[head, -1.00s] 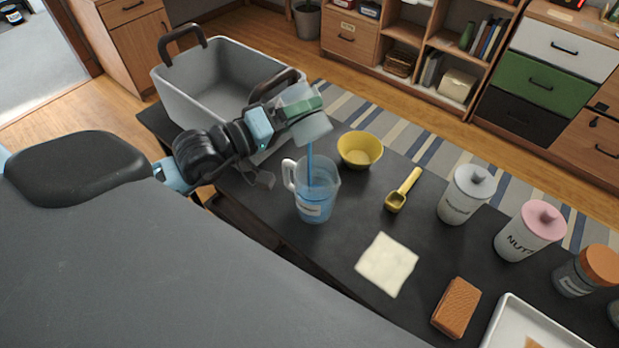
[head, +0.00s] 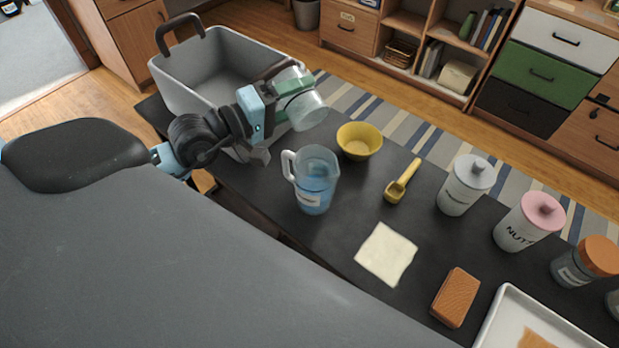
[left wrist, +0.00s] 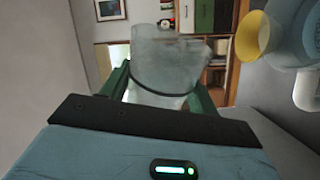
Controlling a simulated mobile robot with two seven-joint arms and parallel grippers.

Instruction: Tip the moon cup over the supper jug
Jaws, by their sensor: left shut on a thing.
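The moon cup, a clear tumbler (head: 308,110), is held tilted above and behind the supper jug. My left gripper (head: 290,90) is shut on it; in the left wrist view the cup (left wrist: 165,55) sits between the green fingers (left wrist: 160,88). No blue liquid shows in the cup. The supper jug (head: 315,180) is a clear handled pitcher with a label and blue liquid inside, upright on the dark table. It shows partly at the right edge of the left wrist view (left wrist: 298,45), its handle pointing down in the picture. My right gripper is not in view.
A grey basin (head: 185,90) with dark handles stands behind my left arm. A yellow bowl (head: 360,141) and yellow scoop (head: 402,182) are right of the jug. A cloth (head: 386,254), brown block (head: 456,297), canisters (head: 466,185) and white tray (head: 500,325) lie farther right.

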